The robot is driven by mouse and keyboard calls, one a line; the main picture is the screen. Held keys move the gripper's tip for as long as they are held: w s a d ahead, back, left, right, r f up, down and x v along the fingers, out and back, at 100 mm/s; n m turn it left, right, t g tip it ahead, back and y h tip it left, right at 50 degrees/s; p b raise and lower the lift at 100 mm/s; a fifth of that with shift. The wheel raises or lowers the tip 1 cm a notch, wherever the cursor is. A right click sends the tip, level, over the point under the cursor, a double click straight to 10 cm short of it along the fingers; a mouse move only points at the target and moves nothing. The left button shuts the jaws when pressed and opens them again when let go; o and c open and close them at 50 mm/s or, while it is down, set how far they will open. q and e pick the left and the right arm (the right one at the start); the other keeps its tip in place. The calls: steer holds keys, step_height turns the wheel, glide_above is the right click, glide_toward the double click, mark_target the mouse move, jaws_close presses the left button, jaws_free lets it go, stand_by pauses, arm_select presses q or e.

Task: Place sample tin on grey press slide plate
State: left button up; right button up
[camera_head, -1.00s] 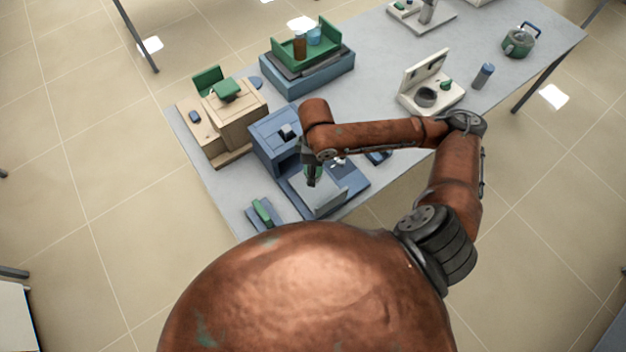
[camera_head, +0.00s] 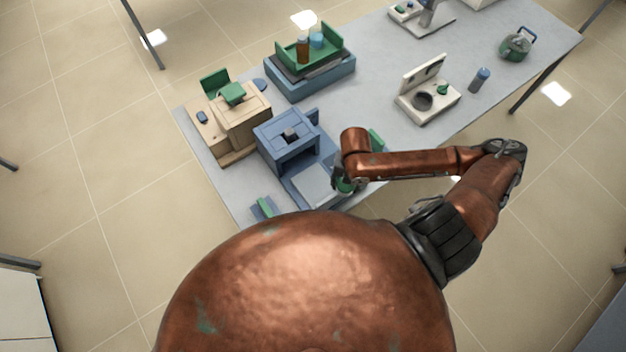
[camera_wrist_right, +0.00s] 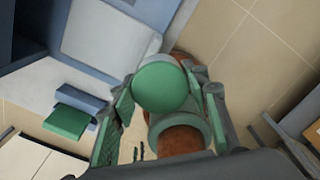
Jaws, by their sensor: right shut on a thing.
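The sample tin (camera_wrist_right: 160,87) shows as a round green top in the right wrist view. My right gripper (camera_wrist_right: 163,100) is shut on it, with a finger on either side. In the head view the right gripper (camera_head: 346,183) hangs at the right side of the blue press (camera_head: 288,138), and a bit of green shows at its fingers. The grey slide plate (camera_head: 313,184) lies in front of the press and looks bare. It also shows in the wrist view (camera_wrist_right: 105,40), up and left of the tin. The height of the tin above the bench cannot be told. My left gripper is out of view.
A beige machine (camera_head: 240,118) stands left of the press. A blue box with a green tray (camera_head: 310,75) is behind it. A small blue stand with a green block (camera_head: 264,207) is at the front edge.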

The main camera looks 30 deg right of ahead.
steer(key=w+a+f+p, duration=0.1)
steer(key=w+a+f, duration=0.35)
steer(key=w, duration=0.45)
glide_above(313, 182)
steer(key=s, duration=0.1)
step_height(313, 182, down, 4)
steer(key=shift+d+f+p, duration=0.1)
steer(key=shift+d+p, duration=0.05)
steer(key=shift+p, duration=0.15)
steer(key=shift+w+f, duration=0.35)
steer(key=shift+f, duration=0.05)
steer(key=shift+w+f, duration=0.2)
steer(key=shift+f, duration=1.6)
steer(key=shift+f, duration=0.1)
steer(key=o, duration=1.2)
